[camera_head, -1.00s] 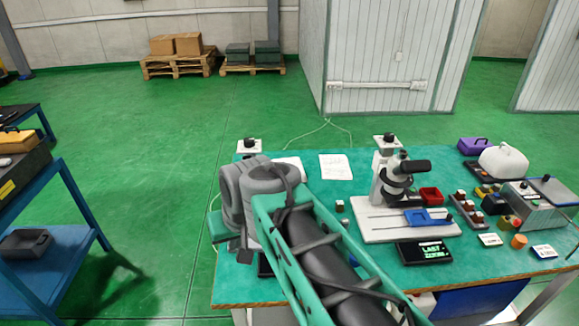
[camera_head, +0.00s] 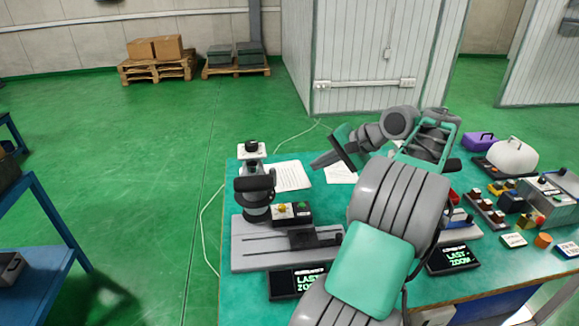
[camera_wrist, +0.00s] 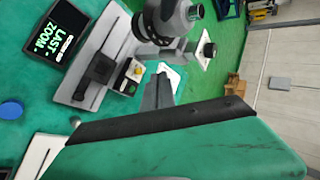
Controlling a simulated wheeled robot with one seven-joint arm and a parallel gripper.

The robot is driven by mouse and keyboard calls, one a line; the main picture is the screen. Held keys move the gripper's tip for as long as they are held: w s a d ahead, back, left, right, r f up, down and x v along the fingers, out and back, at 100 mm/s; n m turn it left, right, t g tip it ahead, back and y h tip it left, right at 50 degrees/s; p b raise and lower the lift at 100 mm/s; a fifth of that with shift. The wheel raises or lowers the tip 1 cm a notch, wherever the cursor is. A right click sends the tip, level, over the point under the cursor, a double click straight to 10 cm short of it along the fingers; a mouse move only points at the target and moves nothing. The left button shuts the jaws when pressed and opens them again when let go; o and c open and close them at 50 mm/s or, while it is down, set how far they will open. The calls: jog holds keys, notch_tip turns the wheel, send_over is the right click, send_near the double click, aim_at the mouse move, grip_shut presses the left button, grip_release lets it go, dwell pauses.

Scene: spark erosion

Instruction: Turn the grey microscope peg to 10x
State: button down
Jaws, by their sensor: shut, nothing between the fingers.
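The grey microscope (camera_head: 256,190) stands at the left of the green bench, on a grey base plate (camera_head: 252,250). In the wrist view its dark, ringed body (camera_wrist: 152,26) is at the top middle. I cannot clearly make out its peg or the peg's setting. In the wrist view my gripper's fingers (camera_wrist: 160,82) point up towards the microscope.
A display reading "LAST ZOOM" (camera_head: 296,283) lies before the grey base. A second such display (camera_head: 453,258) lies to the right; my arm hides most of what is behind it. Papers (camera_head: 290,176) lie at the back. Boxes and a white case (camera_head: 512,156) crowd the right.

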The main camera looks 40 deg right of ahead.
jog(key=w+r+x, duration=0.1)
jog(key=r+x, duration=0.1)
jog(key=x, duration=1)
jog(key=shift+w+a, duration=0.3)
jog(key=shift+w, duration=0.25)
jog(key=shift+f, duration=0.15)
